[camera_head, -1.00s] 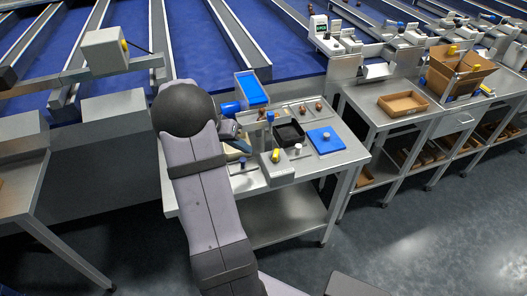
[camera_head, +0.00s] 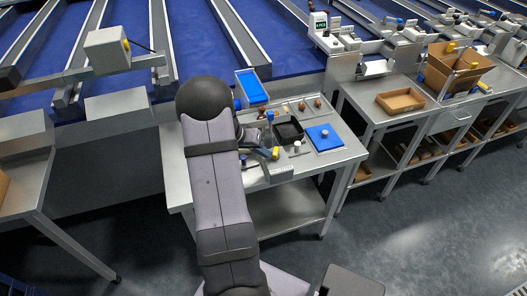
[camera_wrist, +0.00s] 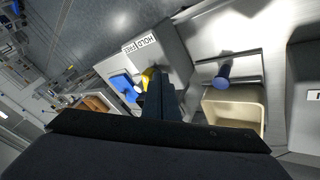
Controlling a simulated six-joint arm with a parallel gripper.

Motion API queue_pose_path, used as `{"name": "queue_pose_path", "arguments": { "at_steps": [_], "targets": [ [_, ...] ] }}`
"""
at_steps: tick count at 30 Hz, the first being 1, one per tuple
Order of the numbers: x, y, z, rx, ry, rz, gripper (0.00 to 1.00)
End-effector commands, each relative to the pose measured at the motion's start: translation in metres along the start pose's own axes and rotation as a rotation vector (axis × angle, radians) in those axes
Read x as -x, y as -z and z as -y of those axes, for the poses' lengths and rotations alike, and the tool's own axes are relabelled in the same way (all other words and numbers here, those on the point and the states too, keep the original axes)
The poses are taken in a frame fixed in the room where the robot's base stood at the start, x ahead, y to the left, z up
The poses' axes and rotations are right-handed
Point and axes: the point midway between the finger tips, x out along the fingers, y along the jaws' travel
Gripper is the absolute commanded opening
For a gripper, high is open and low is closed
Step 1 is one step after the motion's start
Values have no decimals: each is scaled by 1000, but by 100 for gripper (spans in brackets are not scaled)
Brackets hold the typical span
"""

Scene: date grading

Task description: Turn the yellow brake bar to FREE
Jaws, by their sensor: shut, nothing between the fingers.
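The yellow brake bar (camera_head: 276,153) is at the front of a grey block on the steel table. It also shows in the wrist view (camera_wrist: 147,78), partly hidden by my fingers. A white label (camera_wrist: 139,45) with the words HOLD and FREE is on the grey block beside the bar. My gripper (camera_head: 265,152) is shut and empty, just left of the bar in the head view. In the wrist view my dark fingers (camera_wrist: 162,92) overlap the bar; I cannot tell whether they touch it. Which word the bar points to is not clear.
A black tray (camera_head: 290,132) and a blue board (camera_head: 324,138) lie behind and right of the bar. A blue-topped bin (camera_head: 251,88) stands at the back. In the wrist view, a cream tray (camera_wrist: 233,108) and a blue knob (camera_wrist: 222,72) are right of my fingers.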

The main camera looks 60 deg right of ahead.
Motion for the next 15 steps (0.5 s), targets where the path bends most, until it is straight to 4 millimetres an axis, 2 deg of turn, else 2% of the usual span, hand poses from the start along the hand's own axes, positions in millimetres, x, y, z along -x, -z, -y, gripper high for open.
{"name": "queue_pose_path", "arguments": {
  "at_steps": [15],
  "targets": [
    [-1,-2,-2,50,27,-28,0]
  ]
}}
